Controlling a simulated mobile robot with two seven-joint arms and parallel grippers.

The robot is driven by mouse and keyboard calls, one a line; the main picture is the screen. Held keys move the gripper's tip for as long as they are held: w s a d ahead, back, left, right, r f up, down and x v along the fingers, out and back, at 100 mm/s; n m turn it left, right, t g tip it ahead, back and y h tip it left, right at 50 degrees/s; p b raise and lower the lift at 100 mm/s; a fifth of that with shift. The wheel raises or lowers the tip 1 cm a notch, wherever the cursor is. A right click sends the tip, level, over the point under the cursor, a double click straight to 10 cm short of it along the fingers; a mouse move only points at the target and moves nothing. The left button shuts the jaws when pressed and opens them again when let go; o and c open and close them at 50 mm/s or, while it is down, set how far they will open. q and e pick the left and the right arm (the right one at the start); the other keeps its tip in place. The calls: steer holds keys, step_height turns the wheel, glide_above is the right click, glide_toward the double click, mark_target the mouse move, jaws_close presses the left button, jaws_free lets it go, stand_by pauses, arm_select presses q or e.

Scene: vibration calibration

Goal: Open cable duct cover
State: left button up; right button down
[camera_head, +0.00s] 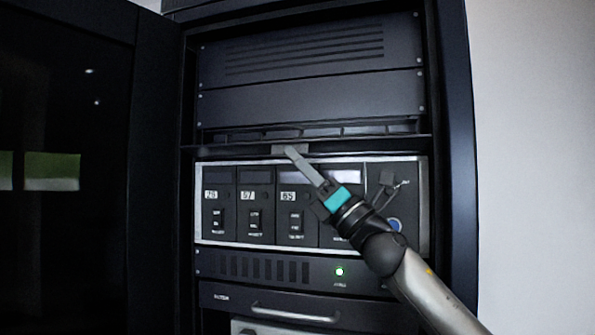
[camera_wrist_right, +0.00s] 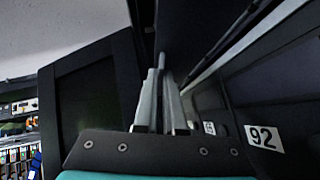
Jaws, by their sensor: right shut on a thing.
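The cable duct cover (camera_head: 365,143) is a long thin dark strip running across the rack, between the blank panels above and the white-framed module row below. A small grey tab (camera_head: 278,150) sits at the middle of its front edge. My right gripper (camera_head: 293,152) reaches up from the lower right, with its grey fingertips at this tab, shut on the cover's tab. In the right wrist view the two fingers (camera_wrist_right: 163,98) stand close together beside a dark panel. The exact contact is hard to see there. My left gripper is not in view.
The white-framed module row (camera_head: 250,243) with switches and number labels lies just below, partly behind my right arm. A panel with a green light (camera_head: 339,271) and a drawer handle (camera_head: 292,314) are lower. The dark cabinet door (camera_head: 70,110) stands at the left.

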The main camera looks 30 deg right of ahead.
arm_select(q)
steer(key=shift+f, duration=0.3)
arm_select(e)
steer(key=shift+f+n, duration=0.1)
steer(key=shift+n, duration=0.3)
steer(key=c, duration=1)
jaws_free()
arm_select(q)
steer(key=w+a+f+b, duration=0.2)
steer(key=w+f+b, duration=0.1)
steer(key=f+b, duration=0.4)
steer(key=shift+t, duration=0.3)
arm_select(e)
steer(key=v, duration=1.5)
steer(key=shift+d, duration=0.15)
